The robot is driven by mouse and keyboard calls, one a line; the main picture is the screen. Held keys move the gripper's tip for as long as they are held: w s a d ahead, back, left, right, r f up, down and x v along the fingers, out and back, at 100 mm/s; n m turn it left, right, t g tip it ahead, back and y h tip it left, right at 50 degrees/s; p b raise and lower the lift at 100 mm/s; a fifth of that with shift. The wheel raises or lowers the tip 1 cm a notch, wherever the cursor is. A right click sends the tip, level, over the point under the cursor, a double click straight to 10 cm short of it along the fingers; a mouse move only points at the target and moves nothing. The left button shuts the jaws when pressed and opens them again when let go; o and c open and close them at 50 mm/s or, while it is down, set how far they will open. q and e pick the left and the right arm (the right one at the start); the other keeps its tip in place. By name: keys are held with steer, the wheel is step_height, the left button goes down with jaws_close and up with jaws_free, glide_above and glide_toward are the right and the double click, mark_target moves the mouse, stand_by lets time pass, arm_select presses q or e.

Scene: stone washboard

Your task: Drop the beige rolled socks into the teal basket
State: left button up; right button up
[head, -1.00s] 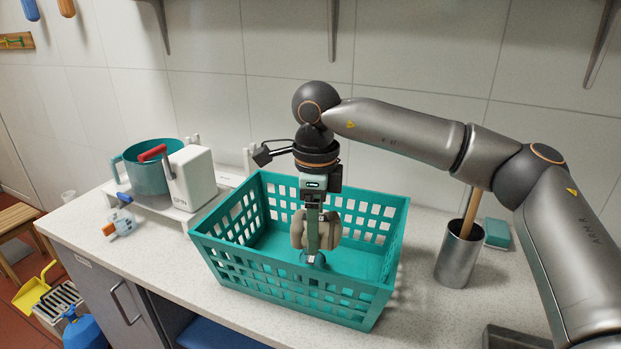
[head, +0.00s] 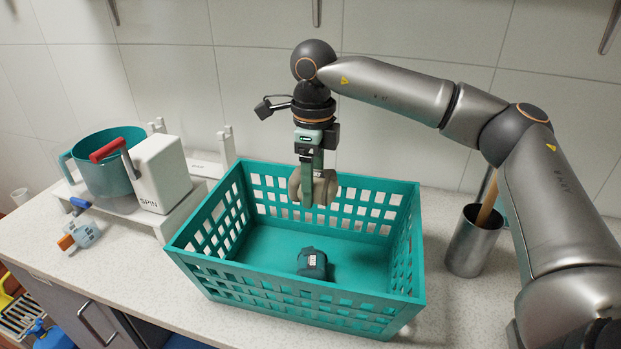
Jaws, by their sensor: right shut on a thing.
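The beige rolled socks (head: 296,184) are pinched in my right gripper (head: 310,190), which points straight down. Socks show on both sides of the fingers. They hang over the back middle of the teal basket (head: 180,258), apart from its floor. The basket stands upright on the counter, its lattice walls open at the top. A dark teal rolled item with a small white label (head: 312,264) lies on the basket floor, forward of the gripper. My left gripper is not in view.
A white spin device (head: 163,172) with a teal pot (head: 102,165) stands left of the basket. A metal cup (head: 476,243) with a wooden handle stands to the right. A small blue and orange bottle (head: 82,235) lies at left.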

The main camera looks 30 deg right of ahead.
step_height(320, 180, down, 4)
steer(key=b, duration=0.2)
steer(key=shift+b, duration=0.3)
steer(key=o, duration=1.5)
step_height(320, 180, up, 12)
steer(key=shift+r, duration=0.25)
